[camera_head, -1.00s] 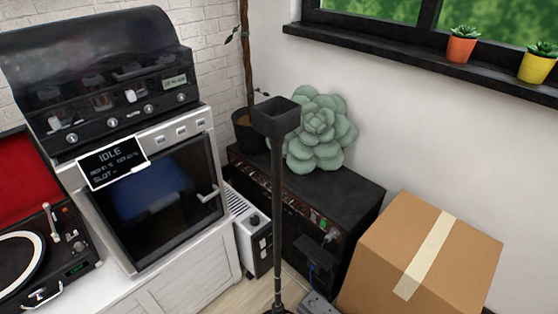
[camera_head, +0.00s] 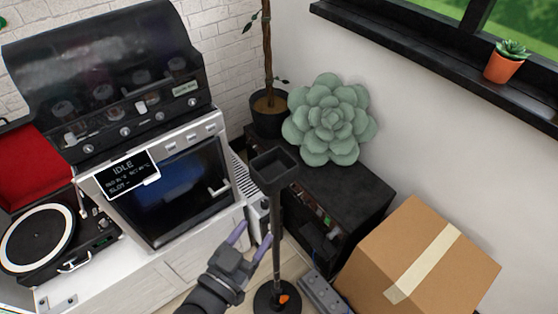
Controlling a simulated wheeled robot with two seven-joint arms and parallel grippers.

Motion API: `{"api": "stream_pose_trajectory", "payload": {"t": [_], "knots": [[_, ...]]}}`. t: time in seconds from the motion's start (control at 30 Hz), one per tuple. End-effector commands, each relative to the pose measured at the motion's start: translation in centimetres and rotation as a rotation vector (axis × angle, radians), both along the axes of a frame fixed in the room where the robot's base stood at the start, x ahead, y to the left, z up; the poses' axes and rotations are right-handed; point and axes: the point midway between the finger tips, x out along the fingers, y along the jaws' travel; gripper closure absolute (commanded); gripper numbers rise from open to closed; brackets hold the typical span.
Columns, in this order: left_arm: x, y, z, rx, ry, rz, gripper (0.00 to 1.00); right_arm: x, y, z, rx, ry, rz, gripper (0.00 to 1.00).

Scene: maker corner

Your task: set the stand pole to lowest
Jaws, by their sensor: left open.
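The black stand pole (camera_head: 276,236) stands upright on a round base (camera_head: 268,299) on the floor. A square black tray (camera_head: 275,168) tops it, and a small orange part (camera_head: 283,298) shows low at the base. My left gripper (camera_head: 253,240) comes in from the bottom, left of the pole. Its two purple-grey fingers are apart and empty, and point up toward the pole; the right finger appears close to the pole, and I cannot tell if it touches. My right gripper is not in view.
A cardboard box (camera_head: 416,268) stands right of the pole. A black amplifier-like cabinet (camera_head: 350,196) with a green succulent cushion (camera_head: 331,119) is behind it. An oven (camera_head: 163,193) and a turntable (camera_head: 37,243) on a white cabinet stand left. A power strip (camera_head: 322,293) lies beside the base.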

Motion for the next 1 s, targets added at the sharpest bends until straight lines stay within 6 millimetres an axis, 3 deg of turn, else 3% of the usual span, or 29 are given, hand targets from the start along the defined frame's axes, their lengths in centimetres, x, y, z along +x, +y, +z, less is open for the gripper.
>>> {"api": "stream_pose_trajectory", "payload": {"t": [0.5, 0.83, 0.87, 1.0], "knots": [[7.8, -4.9, 0.1, -0.007, -0.011, -0.003, 0.36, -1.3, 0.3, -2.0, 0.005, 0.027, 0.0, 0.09], [8.4, -5.3, 0.2, -0.004, -0.009, -0.003, 0.36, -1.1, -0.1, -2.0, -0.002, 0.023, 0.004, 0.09], [8.4, -5.3, 0.2, -0.004, -0.009, -0.003, 0.38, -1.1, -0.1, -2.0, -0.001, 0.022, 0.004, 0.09], [8.4, -5.3, 0.2, -0.004, -0.009, -0.003, 0.68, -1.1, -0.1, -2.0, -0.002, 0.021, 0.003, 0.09]]}}
